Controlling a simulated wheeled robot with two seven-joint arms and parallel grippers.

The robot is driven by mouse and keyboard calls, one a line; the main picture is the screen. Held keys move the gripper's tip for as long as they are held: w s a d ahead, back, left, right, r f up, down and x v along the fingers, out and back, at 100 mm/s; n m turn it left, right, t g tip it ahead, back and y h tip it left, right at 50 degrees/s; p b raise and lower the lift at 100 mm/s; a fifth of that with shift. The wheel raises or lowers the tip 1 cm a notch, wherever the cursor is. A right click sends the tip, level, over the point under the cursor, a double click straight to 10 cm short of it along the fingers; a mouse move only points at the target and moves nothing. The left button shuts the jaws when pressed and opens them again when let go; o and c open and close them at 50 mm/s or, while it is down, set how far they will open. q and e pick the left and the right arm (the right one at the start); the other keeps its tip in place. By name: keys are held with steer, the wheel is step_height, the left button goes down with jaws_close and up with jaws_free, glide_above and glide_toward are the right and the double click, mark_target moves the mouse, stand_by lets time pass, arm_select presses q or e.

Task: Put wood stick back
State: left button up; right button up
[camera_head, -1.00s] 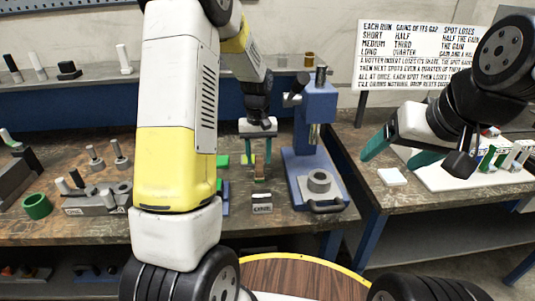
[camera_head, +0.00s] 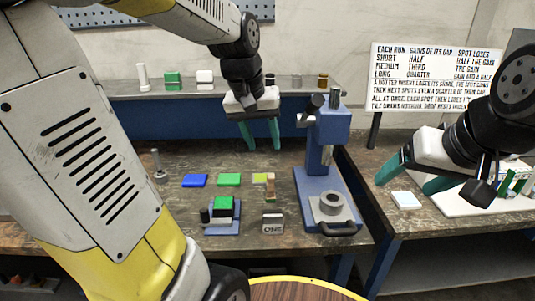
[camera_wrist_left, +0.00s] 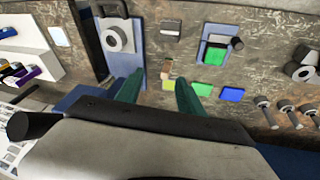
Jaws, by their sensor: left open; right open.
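The wood stick (camera_head: 270,187) is a small brown block-like piece at the edge of a yellow-green pad (camera_head: 261,178) on the bench. It also shows in the left wrist view (camera_wrist_left: 167,68). I cannot tell whether it rests on the pad or beside it. My left gripper (camera_head: 263,147) is open and empty, raised above and behind the stick, apart from it. My right gripper (camera_head: 412,179) is open and empty above the right bench.
A blue press (camera_head: 322,150) stands right of the stick. Green (camera_head: 229,180) and blue (camera_head: 195,181) pads lie to its left. A white sign (camera_head: 425,80) stands behind the right bench.

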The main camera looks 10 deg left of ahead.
arm_select(q)
steer(key=s+d+r+m+t, duration=0.1)
steer(key=s+t, duration=0.2)
steer(key=s, duration=0.8)
steer(key=shift+s+r+m+h, duration=0.15)
steer(key=shift+m+h, duration=0.25)
steer(key=shift+d, duration=0.1)
